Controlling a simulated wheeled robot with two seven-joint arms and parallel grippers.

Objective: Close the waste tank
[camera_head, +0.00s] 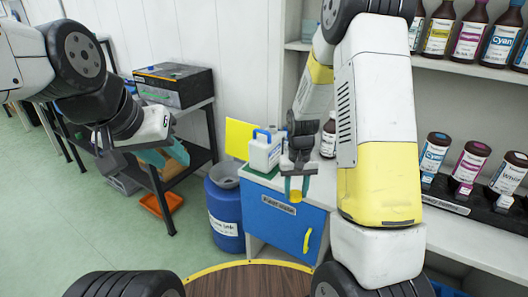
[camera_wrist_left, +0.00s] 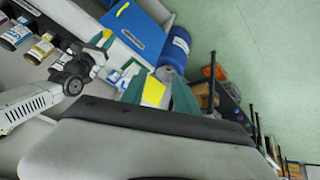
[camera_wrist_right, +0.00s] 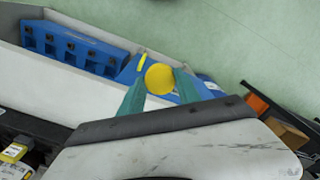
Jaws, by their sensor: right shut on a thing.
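The waste tank is probably the blue barrel (camera_head: 226,218) with a white label, on the floor left of the blue cabinet. A grey round piece (camera_head: 224,174) sits at its top; I cannot tell whether it is a funnel or an opening. The barrel also shows in the left wrist view (camera_wrist_left: 178,45). My right gripper (camera_head: 297,190) is shut on a round yellow cap (camera_wrist_right: 159,78), held in front of the counter, right of the barrel. The cap also shows in the head view (camera_head: 296,196). My left gripper (camera_head: 165,156) is open and empty, left of and above the barrel.
A white jug (camera_head: 264,150) with a blue cap stands on the counter above the blue cabinet (camera_head: 283,224). Ink bottles (camera_head: 434,154) line the right shelves.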

